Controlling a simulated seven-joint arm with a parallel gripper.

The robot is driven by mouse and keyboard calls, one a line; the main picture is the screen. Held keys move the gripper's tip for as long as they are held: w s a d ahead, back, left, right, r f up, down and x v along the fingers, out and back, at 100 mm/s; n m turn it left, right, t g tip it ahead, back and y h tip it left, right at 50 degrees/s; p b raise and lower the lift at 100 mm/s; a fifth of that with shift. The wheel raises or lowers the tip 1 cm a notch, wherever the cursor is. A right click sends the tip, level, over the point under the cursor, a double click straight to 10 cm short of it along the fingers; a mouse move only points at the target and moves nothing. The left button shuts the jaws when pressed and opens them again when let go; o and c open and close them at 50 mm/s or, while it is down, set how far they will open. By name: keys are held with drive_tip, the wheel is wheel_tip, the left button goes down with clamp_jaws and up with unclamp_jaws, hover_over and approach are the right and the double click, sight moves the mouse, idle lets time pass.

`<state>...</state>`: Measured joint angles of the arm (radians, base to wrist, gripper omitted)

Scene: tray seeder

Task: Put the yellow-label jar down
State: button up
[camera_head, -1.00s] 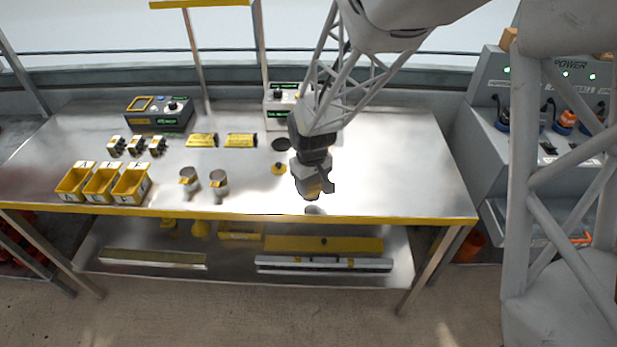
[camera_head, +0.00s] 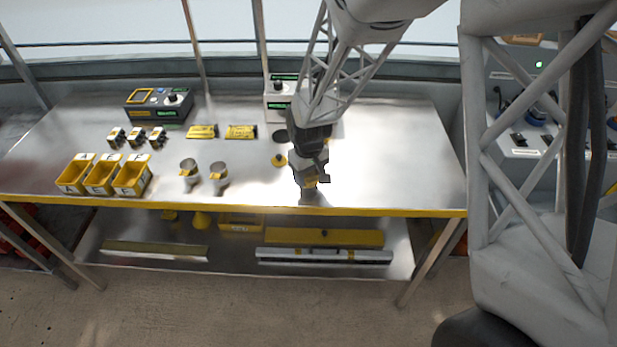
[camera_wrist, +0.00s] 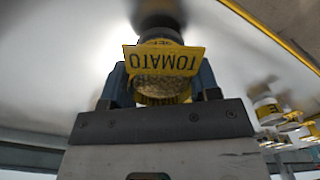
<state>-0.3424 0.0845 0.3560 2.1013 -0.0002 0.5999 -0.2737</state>
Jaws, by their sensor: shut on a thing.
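My gripper (camera_head: 311,172) is over the front part of the metal bench (camera_head: 390,165), right of its middle. In the wrist view its two fingers (camera_wrist: 162,88) are shut on the sides of a jar with a yellow label (camera_wrist: 164,62) that reads TOMATO. In the head view the jar is mostly hidden by my gripper; a bit of yellow (camera_head: 310,182) shows low between the fingers. A dark reflection lies just below it. The jar is at or close to the bench top; I cannot tell whether it touches.
A yellow disc (camera_head: 280,161) and a dark disc (camera_head: 279,134) lie behind left of my gripper. The bench's yellow front edge (camera_head: 390,211) is close. The bench's right side is clear.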

drive_tip(key=shift+f, duration=0.6)
drive_tip(key=shift+f, duration=0.15)
drive_tip(key=o, duration=1)
wheel_tip(320, 180, up, 12)
drive_tip(key=shift+r, duration=0.15)
idle(0.5)
